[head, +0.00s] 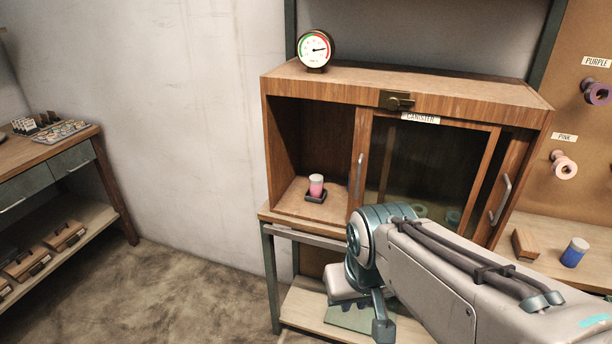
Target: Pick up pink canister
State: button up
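The pink canister (316,187) is small, with a whitish top and a pink lower part. It stands upright on a small dark square holder (315,197) in the open left compartment of the wooden cabinet (285,118). My arm reaches in from the lower right. What appears to be my gripper (382,328) hangs below the arm's end joint, in front of the cabinet. It is lower than the canister and to its right, apart from it. Its fingers are partly hidden, so I cannot tell whether it is open.
A glass sliding door (428,165) covers the cabinet's middle, with dim round items behind it. A gauge (315,50) stands on top. A blue canister (574,252) and a wooden block (525,244) sit on the right bench. A side table (95,135) stands left; the floor between is clear.

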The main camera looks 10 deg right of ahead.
aim_at(316, 181)
jog(key=u, duration=0.05)
jog(key=k, duration=0.65)
jog(key=z, duration=0.4)
jog(key=i, duration=1.7)
jog(key=u, duration=0.1)
